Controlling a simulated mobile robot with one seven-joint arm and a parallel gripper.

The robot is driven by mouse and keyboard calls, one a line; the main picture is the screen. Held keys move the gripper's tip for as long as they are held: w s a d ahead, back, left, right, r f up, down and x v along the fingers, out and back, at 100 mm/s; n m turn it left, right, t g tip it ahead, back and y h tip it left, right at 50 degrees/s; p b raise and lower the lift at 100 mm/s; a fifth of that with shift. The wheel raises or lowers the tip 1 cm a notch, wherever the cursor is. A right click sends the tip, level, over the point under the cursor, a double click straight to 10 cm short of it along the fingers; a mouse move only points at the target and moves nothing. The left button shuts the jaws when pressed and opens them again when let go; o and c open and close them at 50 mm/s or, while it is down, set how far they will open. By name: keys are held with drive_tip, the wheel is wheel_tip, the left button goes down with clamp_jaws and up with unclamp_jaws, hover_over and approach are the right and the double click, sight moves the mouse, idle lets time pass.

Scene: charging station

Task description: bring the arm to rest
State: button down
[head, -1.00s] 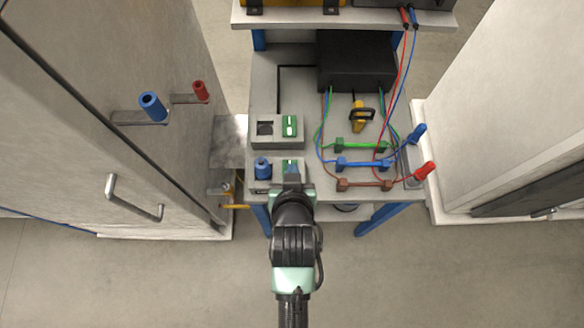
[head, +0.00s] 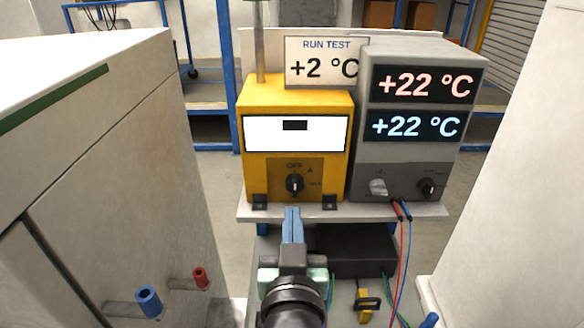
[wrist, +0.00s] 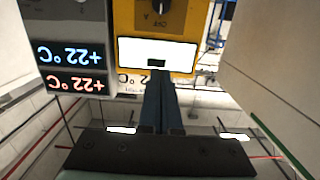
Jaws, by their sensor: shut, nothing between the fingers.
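My gripper (head: 292,212) is raised in front of the station's upper shelf in the head view. Its two blue fingers are together, with nothing between them. The fingertips appear just below the dial of the yellow meter (head: 252,170); I cannot tell the gap between them. In the wrist view the closed fingers (wrist: 160,78) point at the same yellow meter (wrist: 184,52), which appears upside down. My forearm hides part of the lower bench.
A grey display unit (head: 415,155) reading +22 °C twice stands right of the yellow meter on the shelf (head: 430,211). A black box (head: 355,250) sits below. Pale cabinets flank the station; blue (head: 149,300) and red (head: 200,277) plugs sit on the left one.

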drive_tip(key=s+r+t, duration=0.3)
drive_tip(key=s+r, duration=0.1)
drive_tip(key=r, duration=0.7)
drive_tip(key=s+r+t, duration=0.3)
drive_tip(key=s+r, duration=0.1)
drive_tip(key=r, duration=0.8)
drive_tip(key=s+r+t, duration=0.4)
drive_tip(key=r, duration=0.8)
drive_tip(key=shift+s+b, duration=0.15)
drive_tip(key=shift+b, duration=0.3)
drive_tip(key=shift+a, duration=0.1)
